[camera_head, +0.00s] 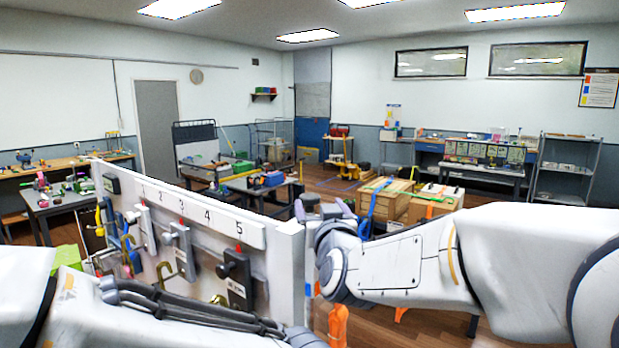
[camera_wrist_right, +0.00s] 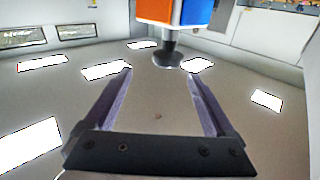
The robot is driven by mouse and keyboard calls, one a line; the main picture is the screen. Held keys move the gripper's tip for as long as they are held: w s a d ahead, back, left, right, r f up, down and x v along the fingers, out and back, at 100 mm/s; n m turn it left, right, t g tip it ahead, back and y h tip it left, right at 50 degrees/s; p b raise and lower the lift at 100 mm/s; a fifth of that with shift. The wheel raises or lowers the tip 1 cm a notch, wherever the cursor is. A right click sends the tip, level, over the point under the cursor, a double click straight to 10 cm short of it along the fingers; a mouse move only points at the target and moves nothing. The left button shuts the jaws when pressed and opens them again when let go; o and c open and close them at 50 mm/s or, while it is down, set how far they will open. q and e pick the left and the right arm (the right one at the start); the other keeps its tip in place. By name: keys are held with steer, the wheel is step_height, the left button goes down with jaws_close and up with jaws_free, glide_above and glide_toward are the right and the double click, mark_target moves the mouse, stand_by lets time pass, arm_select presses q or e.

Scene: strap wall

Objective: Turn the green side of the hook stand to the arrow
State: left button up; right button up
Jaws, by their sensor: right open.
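A block with an orange side (camera_wrist_right: 154,10) and a blue side (camera_wrist_right: 196,11) shows at the top of the right wrist view, cut off by the frame edge. A dark round knob or stem (camera_wrist_right: 167,53) sticks out from it. It looks like the hook stand, but I see no green side and no arrow. My right gripper (camera_wrist_right: 159,74) is open and empty, with the dark stem just beyond its fingertips. In the head view my right gripper (camera_head: 326,207) is beyond the right end of the white panel. My left arm crosses the bottom left; its gripper is out of frame.
The white panel (camera_head: 297,265) carries a numbered strip (camera_head: 195,218), dark and grey boxes and several hooks. It stands close between my arms. Wooden crates (camera_head: 385,200) with straps stand beyond my right gripper.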

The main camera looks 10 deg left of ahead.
mark_target(308, 194)
steer(key=shift+s+a+g, duration=0.3)
steer(key=shift+s+a, duration=0.05)
steer(key=shift+w+a+f+p, duration=0.1)
steer(key=shift+a+p, duration=0.05)
steer(key=shift+p, duration=0.15)
steer(key=p+x, duration=0.4)
steer(key=x, duration=0.5)
steer(key=shift+w+a, duration=0.1)
steer(key=shift+w+a+f+p, duration=0.1)
steer(key=shift+w+a+p, duration=0.05)
steer(key=shift+w+p, duration=0.2)
arm_select(q)
step_height(308, 194, up, 6)
arm_select(e)
jaws_close()
